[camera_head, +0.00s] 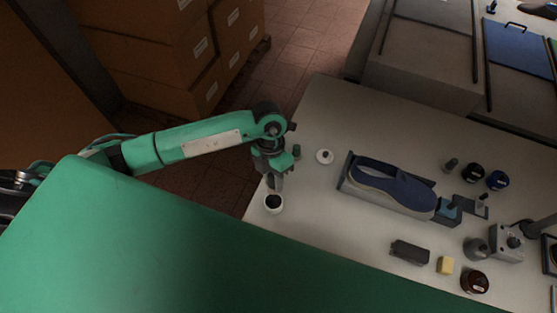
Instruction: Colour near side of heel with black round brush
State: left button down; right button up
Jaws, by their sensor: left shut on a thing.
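A dark blue shoe (393,186) with a pale sole edge lies in a grey holder (345,184) on the white table. Its near side faces me; which end is the heel is hard to tell. My left gripper (274,184) points down at the table's left end, left of the shoe. It is shut on what seems to be the round brush, mostly hidden by the fingers. A white cup (273,209) with black inside stands right below the gripper. I cannot tell whether the brush touches the black. My right gripper is not in view.
A dark block (409,251), a yellow block (445,265) and a brown jar (475,282) stand at the near right. Dark jars (473,172) stand beyond the shoe. The table between cup and holder is clear.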

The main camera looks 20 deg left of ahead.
pick_arm(q)
jog(key=shift+s+f+b, duration=0.1)
jog(key=shift+f+b, duration=1.65)
jog(key=shift+f, duration=1.35)
jog(key=shift+s+f+b, duration=0.1)
jog(key=shift+f+b, duration=0.6)
jog(key=shift+r, duration=0.1)
jog(key=shift+r+p, duration=2.2)
jog(key=shift+r, duration=1.3)
